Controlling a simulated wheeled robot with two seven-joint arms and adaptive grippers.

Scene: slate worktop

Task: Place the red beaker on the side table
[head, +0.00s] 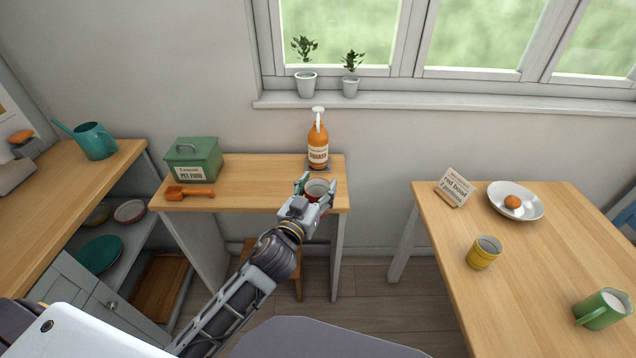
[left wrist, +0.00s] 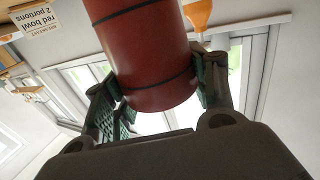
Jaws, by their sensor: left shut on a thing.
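The red beaker (head: 317,187) shows in the head view at the right front part of the side table (head: 250,182), partly hidden by my left gripper (head: 315,191). In the left wrist view the red beaker (left wrist: 146,50), with thin dark bands, sits between the two green-padded fingers of my left gripper (left wrist: 158,92), which is shut on it. I cannot tell whether the beaker's base touches the tabletop. My right gripper is not in view.
An orange pump bottle (head: 318,144) stands just behind the beaker on a dark coaster. A green pet food tin (head: 193,160) and an orange scoop (head: 189,193) are at the side table's left. The middle is clear. A separate table (head: 545,265) stands right.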

